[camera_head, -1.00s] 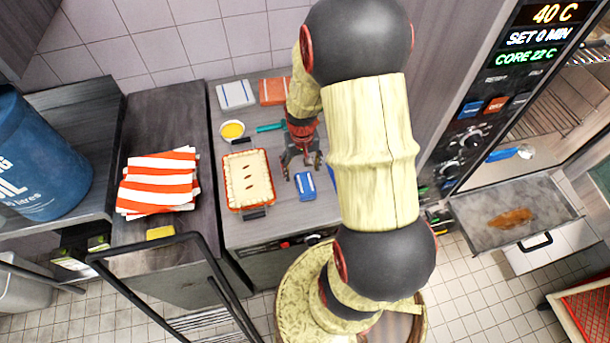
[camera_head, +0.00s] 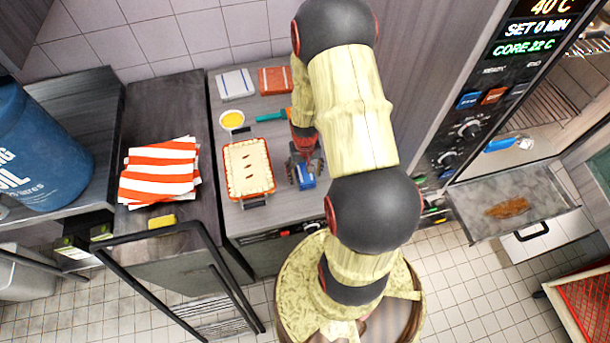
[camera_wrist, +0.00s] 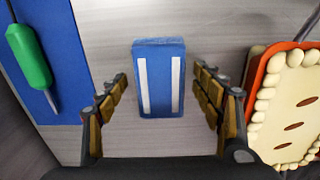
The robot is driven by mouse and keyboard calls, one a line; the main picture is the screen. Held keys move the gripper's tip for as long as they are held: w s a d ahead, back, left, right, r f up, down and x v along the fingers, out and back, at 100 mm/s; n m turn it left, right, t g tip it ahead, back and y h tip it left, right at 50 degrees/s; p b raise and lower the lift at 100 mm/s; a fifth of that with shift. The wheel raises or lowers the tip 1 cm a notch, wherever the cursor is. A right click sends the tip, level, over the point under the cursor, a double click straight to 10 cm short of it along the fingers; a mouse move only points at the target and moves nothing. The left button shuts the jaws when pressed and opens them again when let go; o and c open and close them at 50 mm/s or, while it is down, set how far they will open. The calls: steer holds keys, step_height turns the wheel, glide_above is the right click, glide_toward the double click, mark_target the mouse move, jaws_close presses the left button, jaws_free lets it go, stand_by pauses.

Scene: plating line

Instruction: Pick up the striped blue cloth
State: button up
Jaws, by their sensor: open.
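The striped blue cloth (camera_wrist: 160,78) is a small folded blue block with two white stripes, lying on the grey counter. In the wrist view it sits between and just beyond the fingertips of my gripper (camera_wrist: 160,88), with a gap on each side. In the head view my gripper (camera_head: 305,172) hangs over the blue cloth (camera_head: 305,181) and partly hides it. My gripper is open and empty.
A pie in a red dish (camera_head: 248,170) stands close left of my gripper. Behind are a yellow bowl (camera_head: 232,119), a white cloth (camera_head: 236,84) and an orange cloth (camera_head: 276,80). A green-handled tool (camera_wrist: 30,58) lies on a blue mat (camera_wrist: 66,60) in the wrist view.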

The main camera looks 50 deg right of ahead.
steer(key=shift+c, duration=0.4)
steer(key=c, duration=1.1)
steer(key=shift+c, duration=0.3)
